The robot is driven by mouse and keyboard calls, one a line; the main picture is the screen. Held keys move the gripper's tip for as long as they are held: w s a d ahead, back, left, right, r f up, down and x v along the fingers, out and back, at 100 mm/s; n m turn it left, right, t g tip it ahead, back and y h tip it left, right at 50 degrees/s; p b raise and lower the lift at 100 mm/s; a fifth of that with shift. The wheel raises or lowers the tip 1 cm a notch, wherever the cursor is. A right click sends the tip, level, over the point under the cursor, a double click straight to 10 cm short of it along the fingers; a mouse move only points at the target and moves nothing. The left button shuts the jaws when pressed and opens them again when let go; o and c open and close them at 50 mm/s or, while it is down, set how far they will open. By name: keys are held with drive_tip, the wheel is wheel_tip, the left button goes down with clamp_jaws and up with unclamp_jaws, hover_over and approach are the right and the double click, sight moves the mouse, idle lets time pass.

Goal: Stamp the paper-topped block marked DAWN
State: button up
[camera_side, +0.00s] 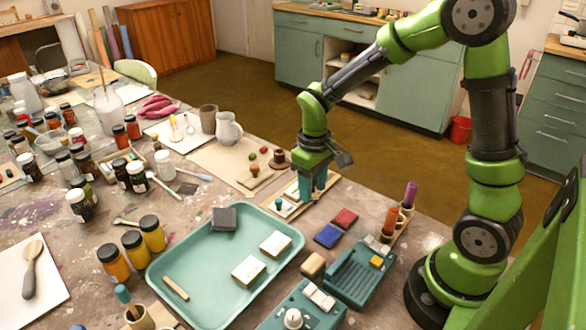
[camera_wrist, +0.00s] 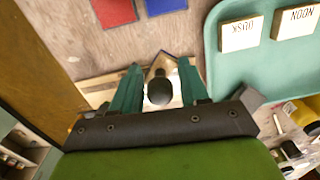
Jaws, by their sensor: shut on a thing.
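My gripper (camera_side: 312,190) is low over a wooden board (camera_side: 321,193) beyond the tray. In the wrist view, its two teal fingers (camera_wrist: 160,72) are shut on a stamp with a dark round knob (camera_wrist: 160,93). Beneath the knob, part of a pale, wood-edged piece shows; I cannot tell what it is. Two paper-topped blocks sit in the teal tray (camera_side: 172,262): DUSK (camera_wrist: 240,35) and NOON (camera_wrist: 296,19). They also show in the side view, DUSK nearer my gripper (camera_side: 275,244) and NOON farther away (camera_side: 248,271). No DAWN lettering is visible.
A red pad (camera_side: 344,218) and a blue pad (camera_side: 328,236) lie beside the tray. The tray also holds a dark grey block (camera_side: 224,219) and a wooden stick (camera_side: 176,288). Paint jars (camera_side: 134,248) crowd the left. Upright handles (camera_side: 410,195) stand at right.

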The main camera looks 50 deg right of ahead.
approach(294, 188)
drive_tip(key=shift+s+f, duration=0.15)
drive_tip(key=shift+s, duration=0.1)
drive_tip(key=shift+w+f, duration=0.15)
drive_tip(key=shift+w, duration=0.05)
drive_tip(key=shift+f, duration=2.5)
drive_tip(key=shift+f, duration=0.55)
drive_tip(key=shift+r, duration=3.55)
